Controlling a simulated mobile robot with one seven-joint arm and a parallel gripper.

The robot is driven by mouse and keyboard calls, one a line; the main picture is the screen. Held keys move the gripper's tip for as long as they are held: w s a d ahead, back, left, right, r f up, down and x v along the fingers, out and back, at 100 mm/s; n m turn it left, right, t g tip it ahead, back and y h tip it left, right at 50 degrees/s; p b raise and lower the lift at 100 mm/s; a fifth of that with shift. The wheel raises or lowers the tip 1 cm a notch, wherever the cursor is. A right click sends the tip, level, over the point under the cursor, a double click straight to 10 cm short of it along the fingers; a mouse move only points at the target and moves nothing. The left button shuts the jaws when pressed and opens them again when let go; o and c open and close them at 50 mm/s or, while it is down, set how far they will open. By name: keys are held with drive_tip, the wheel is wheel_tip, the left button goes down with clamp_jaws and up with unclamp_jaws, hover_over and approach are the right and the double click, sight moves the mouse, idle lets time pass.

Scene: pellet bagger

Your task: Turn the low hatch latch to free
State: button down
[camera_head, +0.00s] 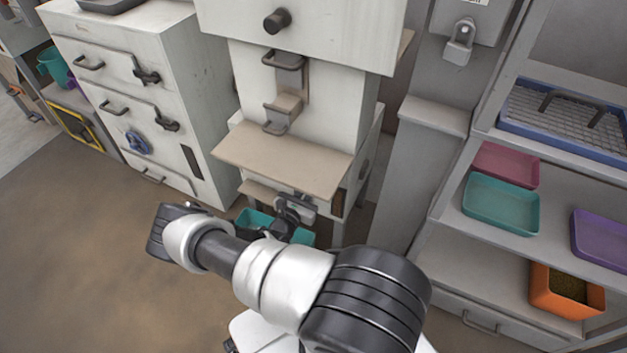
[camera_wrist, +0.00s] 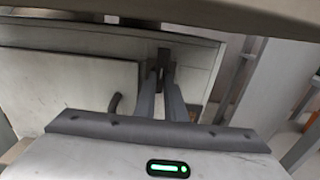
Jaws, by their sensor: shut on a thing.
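The low hatch (camera_wrist: 70,82) is a pale grey panel with a dark handle (camera_wrist: 115,104), under the bagger's beige shelf. Its latch (camera_wrist: 163,56) is a small dark piece at the hatch's right side in the wrist view. My gripper (camera_wrist: 161,72) has its two grey fingers close together on either side of the latch, shut on it. In the head view my gripper (camera_head: 289,214) is low under the shelf, and my own arm and its small size hide the latch's details. I cannot tell the latch's exact angle.
The beige shelf (camera_head: 275,160) juts out just above my gripper. A teal bin (camera_head: 252,219) stands below, partly behind my arm. A drawer cabinet (camera_head: 135,85) is at left, and a rack (camera_head: 490,225) with trays is at right. Open floor (camera_head: 75,250) lies at left.

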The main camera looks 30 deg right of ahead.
drive_tip(key=shift+f, duration=0.1)
drive_tip(key=c, duration=1.8)
unclamp_jaws()
drive_tip(key=p+v, duration=0.2)
drive_tip(key=v, duration=1.5)
drive_tip(key=shift+s+a, duration=0.1)
drive_tip(key=shift+a, duration=0.15)
